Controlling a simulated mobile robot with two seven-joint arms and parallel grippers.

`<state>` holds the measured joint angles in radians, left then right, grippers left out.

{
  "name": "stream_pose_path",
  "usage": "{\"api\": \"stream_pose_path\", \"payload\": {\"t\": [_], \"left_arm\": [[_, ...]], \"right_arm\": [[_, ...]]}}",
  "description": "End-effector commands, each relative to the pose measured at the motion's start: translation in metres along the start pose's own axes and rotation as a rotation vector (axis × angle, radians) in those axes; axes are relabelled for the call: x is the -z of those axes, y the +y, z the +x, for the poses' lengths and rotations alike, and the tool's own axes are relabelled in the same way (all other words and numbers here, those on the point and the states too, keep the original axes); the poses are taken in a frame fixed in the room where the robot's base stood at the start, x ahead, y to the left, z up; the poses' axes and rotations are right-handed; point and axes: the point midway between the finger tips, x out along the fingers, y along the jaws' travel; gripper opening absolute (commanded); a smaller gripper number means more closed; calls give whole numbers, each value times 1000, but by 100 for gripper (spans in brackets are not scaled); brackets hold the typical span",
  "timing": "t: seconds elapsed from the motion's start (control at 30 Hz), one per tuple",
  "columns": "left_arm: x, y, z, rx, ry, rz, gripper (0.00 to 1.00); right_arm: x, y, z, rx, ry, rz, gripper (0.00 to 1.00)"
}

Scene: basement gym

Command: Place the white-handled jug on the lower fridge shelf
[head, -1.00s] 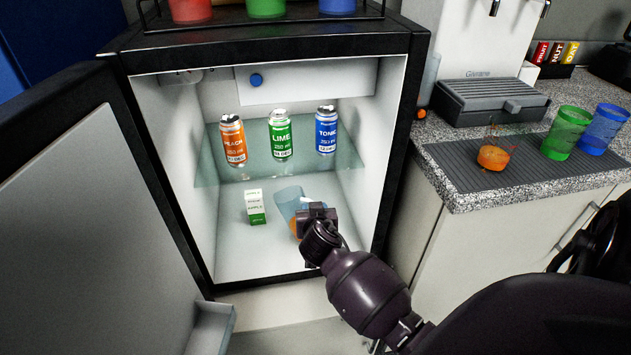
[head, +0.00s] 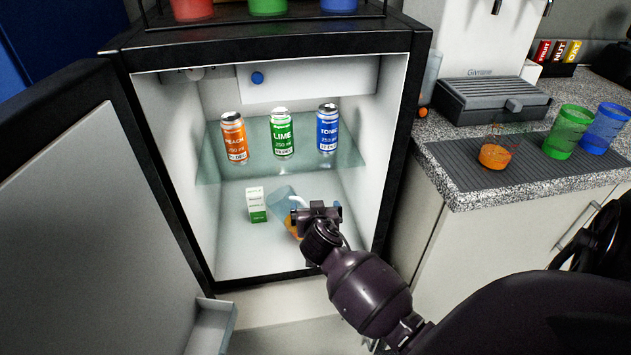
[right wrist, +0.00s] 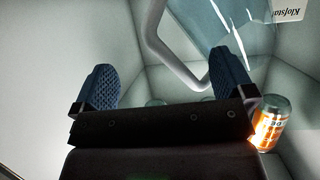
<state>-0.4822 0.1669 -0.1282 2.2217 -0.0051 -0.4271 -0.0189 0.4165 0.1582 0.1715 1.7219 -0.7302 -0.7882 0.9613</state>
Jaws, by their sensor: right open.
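The jug (head: 281,202) is clear bluish with a white handle (head: 297,201). It is at the lower level inside the open fridge (head: 254,262), leaning left, partly hidden behind my right gripper (head: 318,212). In the right wrist view my right gripper (right wrist: 165,85) is open; the white handle (right wrist: 172,58) appears between its fingers, with the clear jug body (right wrist: 205,25) beyond. I cannot tell whether the fingers touch the handle or how the jug's base rests. My left gripper is not in view.
A green-white carton (head: 257,206) stands left of the jug. An orange can (right wrist: 270,124) shows at right in the wrist view. Peach (head: 234,138), lime (head: 281,134) and tonic (head: 327,130) cans stand on the glass shelf (head: 208,160). The fridge door (head: 95,235) is open at left.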

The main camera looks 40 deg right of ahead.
Motion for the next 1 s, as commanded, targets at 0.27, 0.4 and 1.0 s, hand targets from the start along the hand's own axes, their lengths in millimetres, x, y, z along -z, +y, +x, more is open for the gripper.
{"api": "stream_pose_path", "payload": {"t": [0.27, 0.4, 1.0], "left_arm": [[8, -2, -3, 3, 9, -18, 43], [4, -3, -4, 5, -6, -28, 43], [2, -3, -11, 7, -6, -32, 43]], "right_arm": [[4, -1, -42, 2, 2, 7, 100], [4, 0, -68, 1, 2, 6, 100], [0, 0, -106, 0, 0, 0, 100]]}}
